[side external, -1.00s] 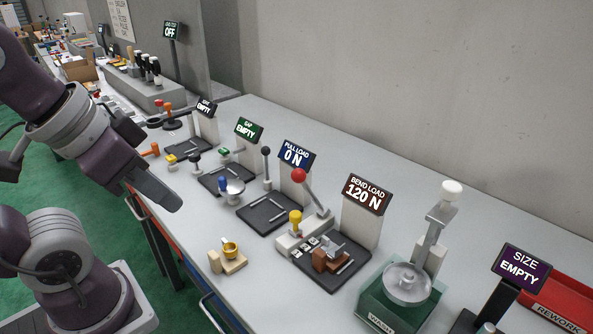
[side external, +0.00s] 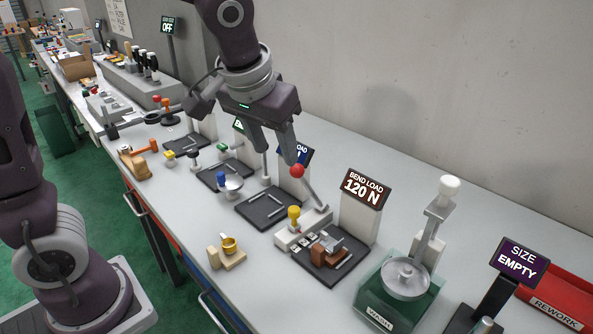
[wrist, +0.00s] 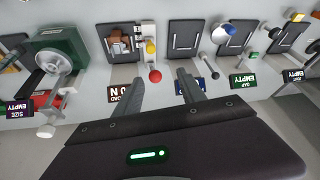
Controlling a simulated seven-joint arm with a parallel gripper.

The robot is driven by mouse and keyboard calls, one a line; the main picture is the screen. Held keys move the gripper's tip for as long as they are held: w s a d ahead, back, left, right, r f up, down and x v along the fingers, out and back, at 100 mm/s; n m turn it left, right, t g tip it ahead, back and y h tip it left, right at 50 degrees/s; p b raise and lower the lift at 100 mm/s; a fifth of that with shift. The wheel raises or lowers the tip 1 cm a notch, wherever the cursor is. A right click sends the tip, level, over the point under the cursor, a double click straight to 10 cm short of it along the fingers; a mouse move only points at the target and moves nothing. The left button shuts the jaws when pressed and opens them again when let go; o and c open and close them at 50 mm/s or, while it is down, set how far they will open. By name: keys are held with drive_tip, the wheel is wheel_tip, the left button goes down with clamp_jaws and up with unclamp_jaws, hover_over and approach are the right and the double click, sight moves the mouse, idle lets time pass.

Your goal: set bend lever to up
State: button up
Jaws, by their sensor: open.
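The bend lever has a red ball knob (side external: 297,170) on a thin grey shaft (side external: 315,197). In the side view it tilts up and to the left from its base beside the bend station, whose sign (side external: 364,192) reads BEND LOAD 120 N. My gripper (side external: 279,158) is open and points down, its fingertips close to the red ball. In the wrist view the red ball (wrist: 155,76) shows between the tips of my open gripper (wrist: 159,80). I cannot tell whether a finger touches it.
A yellow knob (side external: 294,212) stands beside the lever base, near a dark tray (side external: 305,266) with a brown block. The pull load sign (side external: 303,153) is partly hidden behind my gripper.

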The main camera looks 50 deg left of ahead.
sight(296, 167)
drive_tip(key=w+f, duration=0.1)
drive_tip(key=w+d+f, duration=0.1)
drive_tip(key=w, duration=0.1)
drive_tip(key=shift+w, duration=0.15)
drive_tip(key=x, duration=0.6)
drive_tip(key=shift+w+a+f, duration=0.1)
drive_tip(key=shift+a+f, duration=0.05)
drive_tip(key=shift+f, duration=0.2)
clamp_jaws()
idle(0.7)
